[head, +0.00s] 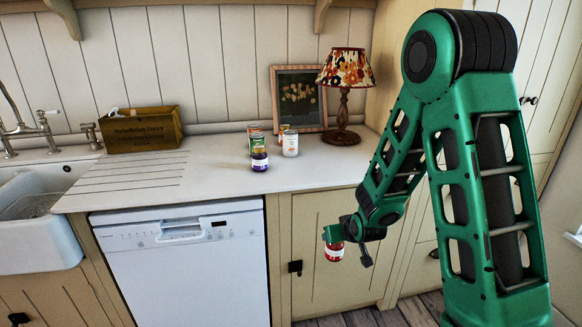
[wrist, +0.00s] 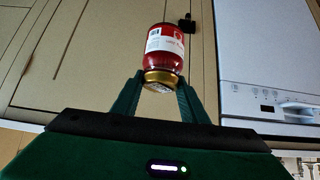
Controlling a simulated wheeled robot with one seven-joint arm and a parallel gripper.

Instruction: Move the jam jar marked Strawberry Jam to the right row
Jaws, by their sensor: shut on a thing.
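My gripper (head: 338,236) is shut on a red jar (head: 334,253) with a white label. It holds the jar in front of the cabinet door, lower than the worktop edge in the picture. In the wrist view, the jar (wrist: 166,44) sits between the two green fingers, with its gold lid towards my gripper (wrist: 160,82). The label print is too small to read. On the worktop stand a purple jar (head: 259,161), a green can (head: 256,141) and a white container (head: 290,144). Another item behind them is partly hidden.
A lamp (head: 344,95) and a framed picture (head: 299,98) stand behind the group. A wooden box (head: 141,130) and the sink (head: 35,230) are to the left. The worktop (head: 205,165) is clear between box and jars. A dishwasher (head: 185,265) is below.

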